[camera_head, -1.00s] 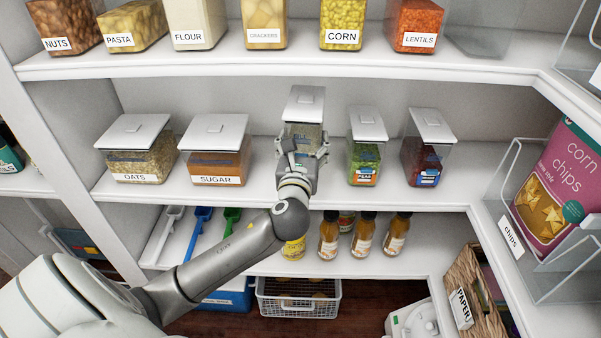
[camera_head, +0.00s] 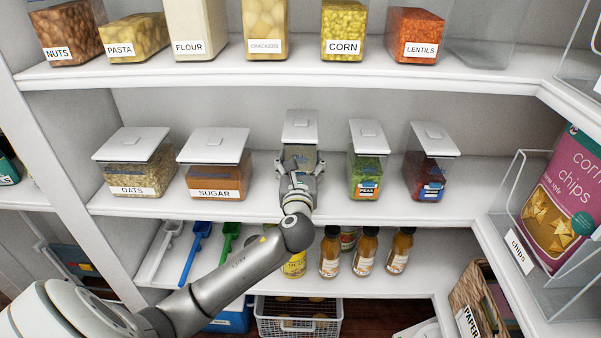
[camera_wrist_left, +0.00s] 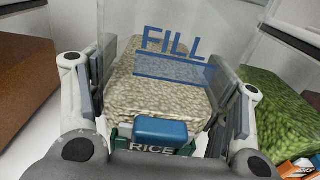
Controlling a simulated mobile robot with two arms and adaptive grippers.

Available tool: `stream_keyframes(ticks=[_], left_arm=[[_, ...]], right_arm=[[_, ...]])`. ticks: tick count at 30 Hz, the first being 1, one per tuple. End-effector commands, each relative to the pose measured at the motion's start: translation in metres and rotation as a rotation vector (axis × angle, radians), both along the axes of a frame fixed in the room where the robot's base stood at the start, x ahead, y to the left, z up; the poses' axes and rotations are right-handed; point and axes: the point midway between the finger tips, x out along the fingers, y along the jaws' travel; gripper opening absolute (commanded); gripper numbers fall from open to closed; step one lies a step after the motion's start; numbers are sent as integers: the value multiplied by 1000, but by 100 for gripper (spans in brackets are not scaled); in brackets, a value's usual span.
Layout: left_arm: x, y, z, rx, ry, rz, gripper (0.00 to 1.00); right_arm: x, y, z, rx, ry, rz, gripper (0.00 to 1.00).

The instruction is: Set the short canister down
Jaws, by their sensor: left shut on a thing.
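The short canister (camera_head: 299,128) is clear with a white lid and stands upright on the middle shelf level, between the sugar and the green pea canister. In the left wrist view the canister (camera_wrist_left: 160,92) holds pale grains, with a blue FILL mark on its wall and a RICE label low at the front. My left gripper (camera_head: 297,168) is shut on it from the front, one finger on each side. The gripper hides its lower front and base, so I cannot tell whether it touches the shelf. My right gripper is not in view.
The oats (camera_head: 133,160) and sugar (camera_head: 216,164) canisters stand left of it. The pea canister (camera_head: 366,160) and a dark red canister (camera_head: 431,163) stand right, with gaps between. Above is a shelf edge (camera_head: 290,78); below are several bottles (camera_head: 364,250).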

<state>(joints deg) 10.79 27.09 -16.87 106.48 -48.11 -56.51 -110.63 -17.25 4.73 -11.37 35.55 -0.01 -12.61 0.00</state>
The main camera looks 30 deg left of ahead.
Motion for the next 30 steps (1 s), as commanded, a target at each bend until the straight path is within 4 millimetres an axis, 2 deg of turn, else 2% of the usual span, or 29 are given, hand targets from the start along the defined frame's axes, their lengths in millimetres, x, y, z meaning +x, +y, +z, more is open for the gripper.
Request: stream_keyframes(ticks=[5,17,18,22,30], left_arm=[[0,0,-18,4,-6,0,19],[0,0,-21,3,-7,0,19],[0,0,-25,0,0,0,76],[0,0,-25,0,0,0,93],[0,0,-25,0,0,0,93]], right_arm=[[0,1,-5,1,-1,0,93],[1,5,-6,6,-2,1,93],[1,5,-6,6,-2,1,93],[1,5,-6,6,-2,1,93],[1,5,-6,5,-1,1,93]])
